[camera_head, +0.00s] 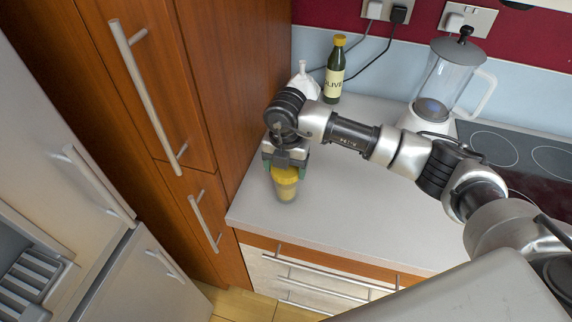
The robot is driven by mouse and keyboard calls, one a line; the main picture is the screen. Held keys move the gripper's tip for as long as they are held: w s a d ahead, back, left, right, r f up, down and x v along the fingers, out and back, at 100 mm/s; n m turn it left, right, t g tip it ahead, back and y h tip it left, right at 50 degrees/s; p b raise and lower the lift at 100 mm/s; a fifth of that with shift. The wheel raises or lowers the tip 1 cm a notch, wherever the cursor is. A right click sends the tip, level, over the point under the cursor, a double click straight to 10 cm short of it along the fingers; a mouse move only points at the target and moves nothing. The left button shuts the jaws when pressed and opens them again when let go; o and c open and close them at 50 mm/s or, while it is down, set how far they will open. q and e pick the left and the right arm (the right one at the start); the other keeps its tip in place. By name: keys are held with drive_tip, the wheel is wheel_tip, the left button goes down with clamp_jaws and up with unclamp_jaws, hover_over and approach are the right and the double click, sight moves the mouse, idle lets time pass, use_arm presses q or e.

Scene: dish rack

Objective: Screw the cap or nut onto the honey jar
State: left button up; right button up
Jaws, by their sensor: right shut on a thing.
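The honey jar (287,192) stands on the grey counter near its left front part. It is a small, amber, see-through jar. The yellow cap (285,174) is on top of the jar, between my fingers. My right gripper (286,170) points down from above and is shut on the cap. Whether the cap's thread is engaged cannot be seen. My left gripper is not in view.
A dark olive oil bottle (335,70) and a white object (304,82) stand behind my right arm. A blender (446,75) and a hob (515,150) are at the right. Tall wooden cabinets (215,80) border the counter's left. The front counter (345,220) is clear.

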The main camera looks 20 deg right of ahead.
drive_tip(key=shift+f+b, duration=0.95)
drive_tip(key=shift+f, duration=0.2)
idle(0.4)
drive_tip(key=m+p, duration=0.1)
drive_tip(key=m, duration=0.2)
drive_tip(key=shift+r, duration=0.1)
drive_tip(key=shift+m, duration=0.8)
drive_tip(key=shift+m+p, duration=0.7)
drive_tip(key=shift+m, duration=0.3)
drive_tip(key=shift+m+p, duration=0.35)
drive_tip(key=shift+m, duration=0.75)
